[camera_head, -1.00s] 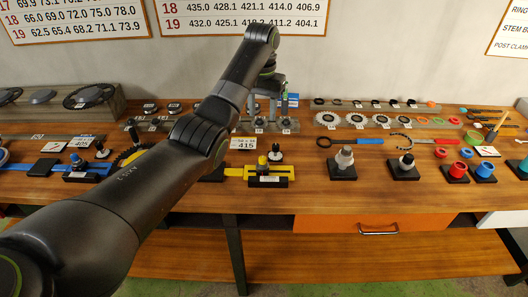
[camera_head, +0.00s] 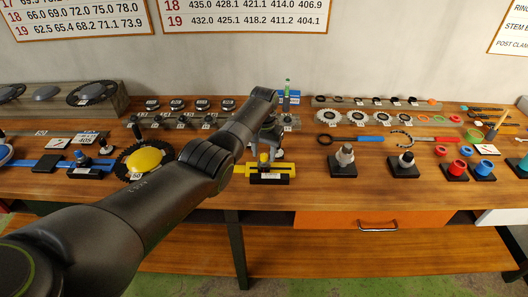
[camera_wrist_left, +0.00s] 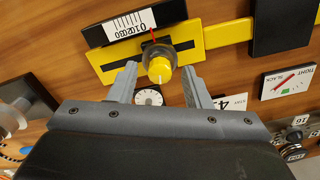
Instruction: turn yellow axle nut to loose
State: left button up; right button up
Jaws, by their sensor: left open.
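The yellow axle nut (camera_wrist_left: 160,72) is a round yellow knob on a yellow fixture (camera_wrist_left: 218,35) with a black block. In the head view the nut (camera_head: 263,158) shows small at the yellow fixture (camera_head: 283,169). My left gripper (camera_wrist_left: 159,67) is open, with one grey finger on each side of the nut and a gap to both. In the head view the left gripper (camera_head: 268,152) is directly above the fixture and partly hides it. A red pointer (camera_wrist_left: 153,36) stands by a white printed scale (camera_wrist_left: 130,25). My right gripper is not in view.
A card reading TIGHT and SLACK (camera_wrist_left: 287,82) lies beside the fixture. A small round dial (camera_wrist_left: 148,97) sits near the left finger. A yellow disc (camera_head: 145,160) and a blue fixture (camera_head: 88,168) are to the left. Two posts on black bases (camera_head: 342,168) stand right.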

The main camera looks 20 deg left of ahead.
pick_arm(q)
jog(key=shift+f, duration=0.1)
grip_shut()
dwell(0.3)
